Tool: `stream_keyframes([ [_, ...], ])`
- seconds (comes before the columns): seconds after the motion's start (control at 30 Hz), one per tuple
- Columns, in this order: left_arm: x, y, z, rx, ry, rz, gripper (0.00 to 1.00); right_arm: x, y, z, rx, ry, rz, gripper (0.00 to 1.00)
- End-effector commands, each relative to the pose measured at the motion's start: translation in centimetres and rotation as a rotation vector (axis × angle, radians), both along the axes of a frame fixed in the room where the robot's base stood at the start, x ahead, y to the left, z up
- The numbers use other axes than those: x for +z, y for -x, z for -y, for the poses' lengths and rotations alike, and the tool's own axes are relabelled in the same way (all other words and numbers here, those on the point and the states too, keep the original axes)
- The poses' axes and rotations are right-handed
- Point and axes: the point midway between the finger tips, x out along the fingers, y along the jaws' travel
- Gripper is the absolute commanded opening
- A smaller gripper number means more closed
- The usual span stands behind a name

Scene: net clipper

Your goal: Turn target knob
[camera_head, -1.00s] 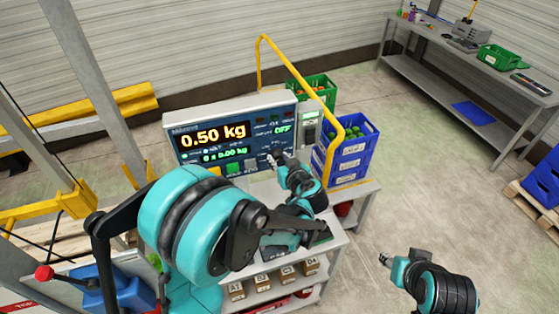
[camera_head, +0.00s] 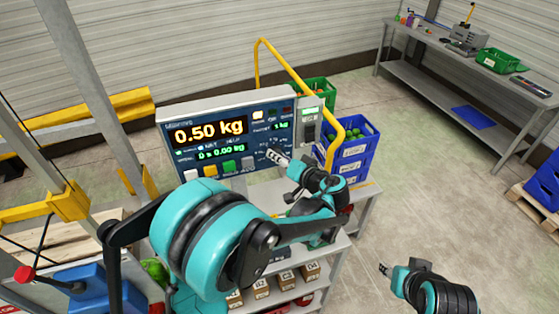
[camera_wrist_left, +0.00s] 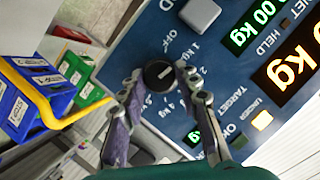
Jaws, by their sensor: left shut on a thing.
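The target knob (camera_wrist_left: 158,74) is a round black dial with a white mark, on the blue panel of the scale (camera_head: 172,153). In the left wrist view it sits between the two fingertips, with OFF, 1 kg and further kg labels around it. My left gripper (camera_head: 275,157) is shut on the knob; in the head view its fingers hide the knob. The large display (camera_head: 208,132) reads 0.50 kg. The small target display (camera_head: 281,126) appears to read 1 kg, and the UNDER lamp (camera_wrist_left: 262,119) is lit. My right gripper (camera_head: 384,269) is away from the panel, at lower right.
A yellow rail (camera_head: 300,85) rises behind the panel and bends down on its right. Blue crates (camera_head: 351,150) and a green crate (camera_head: 318,92) stand beyond it. Small boxes (camera_head: 284,278) sit on the shelf below.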

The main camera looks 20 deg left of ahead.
Motion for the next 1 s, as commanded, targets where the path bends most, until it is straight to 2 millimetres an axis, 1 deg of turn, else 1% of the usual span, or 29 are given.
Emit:
stream_keyframes([
  [0.53,0.27,-0.18,-0.16,0.001,-0.028,-0.012,0.03,-0.17,0.00,0.00,0.000,0.000,0.000,0.40],
  [0.57,0.26,-0.19,-0.15,0.002,-0.028,-0.011,0.40,-0.17,0.00,0.00,0.000,0.000,0.000,0.40],
  [0.6,0.25,-0.18,-0.14,0.001,-0.027,-0.011,0.50,-0.17,0.00,0.00,0.000,0.000,0.000,0.40],
  [0.63,0.23,-0.17,-0.13,0.001,-0.027,-0.011,0.52,-0.17,0.00,0.00,0.000,0.000,0.000,0.40],
  [0.9,0.12,-0.06,-0.01,0.000,-0.024,-0.013,0.52,-0.19,0.00,0.00,0.000,0.000,0.000,0.40],
  [1.0,0.26,0.25,0.42,-0.001,-0.024,-0.013,0.52,-0.19,0.00,0.00,0.000,0.000,0.000,0.40],
])
